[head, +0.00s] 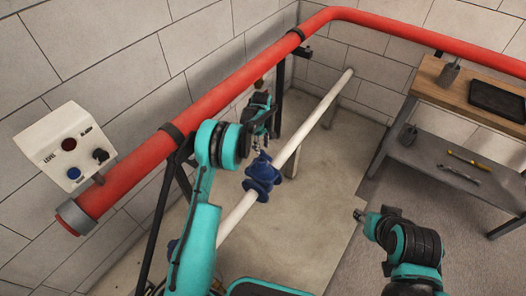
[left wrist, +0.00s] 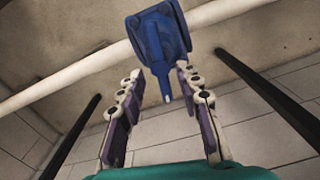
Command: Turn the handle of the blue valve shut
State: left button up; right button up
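The blue valve (head: 262,180) sits on the white pipe near the middle of the head view. In the left wrist view the valve (left wrist: 160,35) fills the top centre, and a tapered blue part with a pale tip (left wrist: 167,95) points down between my fingers. I cannot tell for sure whether this part is the handle. My left gripper (head: 257,146) is just above the valve in the head view. In the left wrist view its fingers (left wrist: 158,74) are open on either side of the blue part, with gaps visible. My right gripper (head: 360,215) is away from the valve, its fingers too small to read.
A thick red pipe (head: 225,92) on black supports runs along the wall above the white pipe (head: 313,127). A control box (head: 70,146) is at the left. A workbench (head: 458,84) with a black tray (head: 498,99) stands at the right. Open floor lies between.

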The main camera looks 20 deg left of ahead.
aim_at(262, 154)
pick_arm(q)
notch_tip(262, 154, down, 3)
jog(key=shift+r+b, duration=0.1)
jog(key=shift+b, duration=0.3)
jog(key=shift+r, duration=0.1)
grip_shut()
jog(key=shift+m, duration=0.4)
